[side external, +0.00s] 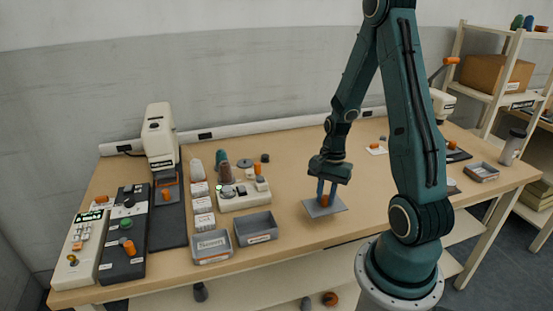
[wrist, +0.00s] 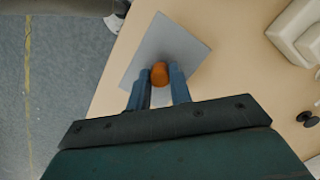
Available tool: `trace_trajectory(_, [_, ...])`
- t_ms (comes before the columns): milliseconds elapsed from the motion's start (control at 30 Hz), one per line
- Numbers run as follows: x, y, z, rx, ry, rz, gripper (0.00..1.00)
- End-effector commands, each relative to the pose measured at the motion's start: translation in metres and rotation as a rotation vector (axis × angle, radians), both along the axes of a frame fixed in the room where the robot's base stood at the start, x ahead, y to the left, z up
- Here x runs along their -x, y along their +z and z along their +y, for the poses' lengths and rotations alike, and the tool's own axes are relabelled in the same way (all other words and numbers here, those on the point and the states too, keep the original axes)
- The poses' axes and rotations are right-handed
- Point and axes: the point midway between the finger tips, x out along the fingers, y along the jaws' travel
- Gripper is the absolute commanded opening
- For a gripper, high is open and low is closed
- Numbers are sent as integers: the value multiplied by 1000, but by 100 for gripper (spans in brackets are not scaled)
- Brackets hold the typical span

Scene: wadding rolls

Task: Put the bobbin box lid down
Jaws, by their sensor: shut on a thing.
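The lid is a flat grey square plate (side external: 329,208) with an orange knob (side external: 325,200) in its middle. It is over the front part of the wooden table, right of the two grey boxes. My gripper (side external: 326,192) points down and is shut on the orange knob. In the wrist view the blue fingers (wrist: 158,80) sit on both sides of the knob (wrist: 159,72), with the grey plate (wrist: 165,48) beyond them. I cannot tell whether the plate touches the table. Two open grey boxes, a left one (side external: 212,260) and a right one (side external: 256,240), stand at the front of the table.
A cream device (side external: 245,196) with spools behind it stands left of the lid. A white machine (side external: 160,140) and control panels (side external: 123,235) fill the left end. Another grey tray (side external: 481,178) and a grey bottle (side external: 511,148) are at the right. Bare tabletop (side external: 290,180) surrounds the lid.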

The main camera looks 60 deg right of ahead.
Motion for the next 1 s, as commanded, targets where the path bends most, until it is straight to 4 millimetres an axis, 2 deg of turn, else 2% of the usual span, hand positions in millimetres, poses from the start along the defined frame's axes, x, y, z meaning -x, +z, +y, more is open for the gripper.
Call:
trace_trajectory(333, [0,-7,0,-1,0,1,0])
trace_trajectory(700, [0,-37,0,-1,1,1,0])
trace_trajectory(1000, [0,-40,0,0,1,0,0])
